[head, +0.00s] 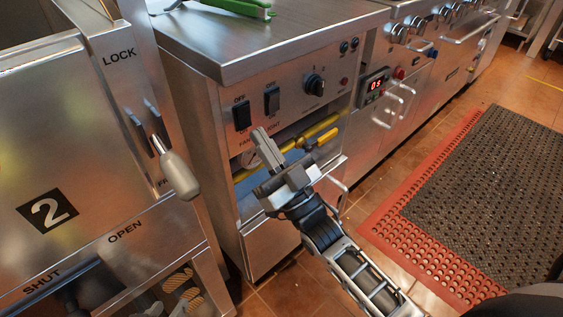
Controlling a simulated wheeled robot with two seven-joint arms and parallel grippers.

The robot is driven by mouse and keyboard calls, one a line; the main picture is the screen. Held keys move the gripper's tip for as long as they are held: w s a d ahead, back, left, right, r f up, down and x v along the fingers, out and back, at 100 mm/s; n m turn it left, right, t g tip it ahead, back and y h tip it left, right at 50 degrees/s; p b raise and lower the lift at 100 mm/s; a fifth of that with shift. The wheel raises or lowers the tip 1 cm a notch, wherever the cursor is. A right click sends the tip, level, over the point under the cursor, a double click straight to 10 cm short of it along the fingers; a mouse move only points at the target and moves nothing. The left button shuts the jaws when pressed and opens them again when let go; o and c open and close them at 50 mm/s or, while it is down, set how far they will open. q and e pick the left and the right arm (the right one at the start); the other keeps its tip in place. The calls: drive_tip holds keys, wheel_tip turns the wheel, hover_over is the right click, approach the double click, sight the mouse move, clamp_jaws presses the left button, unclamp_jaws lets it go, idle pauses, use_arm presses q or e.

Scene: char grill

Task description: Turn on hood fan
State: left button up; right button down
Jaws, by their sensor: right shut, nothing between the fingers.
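The steel control panel in the middle of the head view carries two black rocker switches, each with OFF printed above it. The left rocker (241,115) has the label FAN under it. The right rocker (271,101) has a partly hidden label under it. I cannot tell which way either rocker is set. My right gripper (264,138) is shut and empty. Its fingertips are just below the two rockers, in front of the labels. I cannot tell whether they touch the panel. My left gripper is not in view.
A black knob (315,84) is right of the rockers. Yellow gas pipe (321,127) runs in the opening below. A lever with a grey grip (179,175) stands out at the left. Green-handled tongs (240,7) lie on the counter. A black mat (490,180) covers floor at right.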

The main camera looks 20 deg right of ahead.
drive_tip(key=shift+w+a+f, duration=0.1)
drive_tip(key=shift+w+a, duration=0.15)
drive_tip(key=shift+w, duration=0.5)
use_arm(q)
drive_tip(key=shift+w+d+r, duration=0.1)
drive_tip(key=shift+d+r, duration=0.1)
drive_tip(key=shift+r, duration=0.35)
